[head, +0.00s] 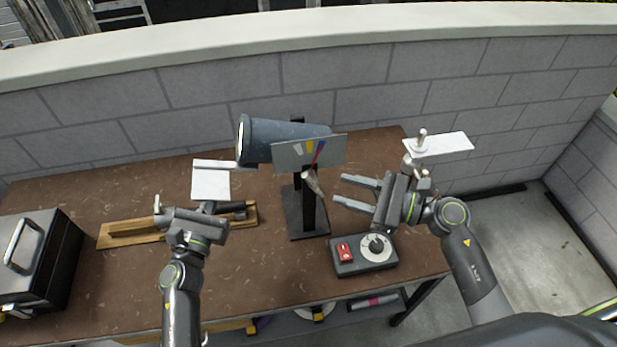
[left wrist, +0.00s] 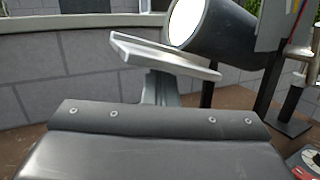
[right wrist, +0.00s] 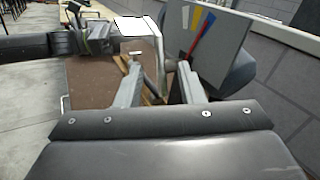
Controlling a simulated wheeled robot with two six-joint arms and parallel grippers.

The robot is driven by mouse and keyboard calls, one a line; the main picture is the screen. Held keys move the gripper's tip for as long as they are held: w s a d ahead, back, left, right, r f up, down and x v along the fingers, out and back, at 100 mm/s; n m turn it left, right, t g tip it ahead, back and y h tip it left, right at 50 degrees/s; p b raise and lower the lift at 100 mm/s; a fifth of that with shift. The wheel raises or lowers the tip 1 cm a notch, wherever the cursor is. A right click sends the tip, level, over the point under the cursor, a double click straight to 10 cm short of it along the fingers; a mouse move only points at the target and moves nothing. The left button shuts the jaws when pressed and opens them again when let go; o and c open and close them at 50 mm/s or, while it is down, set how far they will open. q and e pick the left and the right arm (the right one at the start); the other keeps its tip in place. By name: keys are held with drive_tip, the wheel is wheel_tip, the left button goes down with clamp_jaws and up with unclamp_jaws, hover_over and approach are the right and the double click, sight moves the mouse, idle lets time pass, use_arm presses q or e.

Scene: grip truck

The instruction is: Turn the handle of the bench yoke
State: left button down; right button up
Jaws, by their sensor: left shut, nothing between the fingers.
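The bench yoke is a black upright stand (head: 308,212) on the brown bench top, bearing a blue-grey cylinder (head: 280,138). A grey plate (head: 309,153) with coloured marks is on its near side, and a short tapered handle (head: 313,183) juts out below the plate. My right gripper (head: 340,190) is open, its two fingers pointing left towards the handle; in the head view the tips are just right of it. The right wrist view shows the open fingers (right wrist: 160,85) close to the marked plate. My left gripper (head: 207,206) is shut and empty, left of the stand.
A control box (head: 363,254) with a red switch and dial sits in front of the right gripper. A block wall (head: 350,92) closes the back.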

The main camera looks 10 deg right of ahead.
sight(312, 181)
drive_tip(key=x, duration=0.9)
clamp_jaws()
